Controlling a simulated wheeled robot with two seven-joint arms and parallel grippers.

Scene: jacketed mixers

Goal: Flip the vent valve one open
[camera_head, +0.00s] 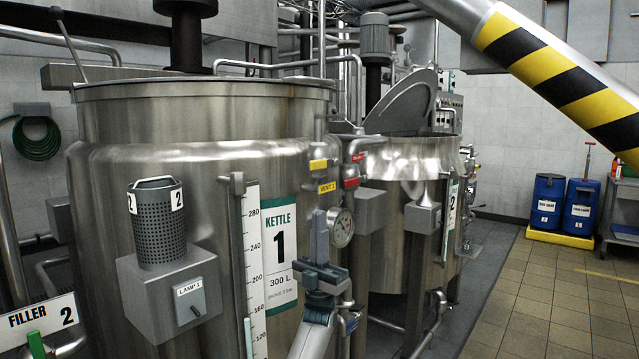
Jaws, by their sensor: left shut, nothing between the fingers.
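The vent valve one (318,164) has a yellow lever that lies roughly level across an upright pipe on the right side of kettle 1 (150,115). A yellow "VENT 1" tag (327,187) hangs just below it. My left gripper (319,217) is shut and empty, with its fingers pointing up. Its tips are below the tag and the lever, apart from the lever, beside the pressure gauge (341,229). My left arm comes up from the bottom edge. My right gripper is not in view.
Red-handled valves (352,183) sit just right of the vent valve. A level scale (252,270) and a lamp box (172,295) stick out from kettle 1. A second kettle (400,185) stands behind. The tiled floor (540,300) at right is clear.

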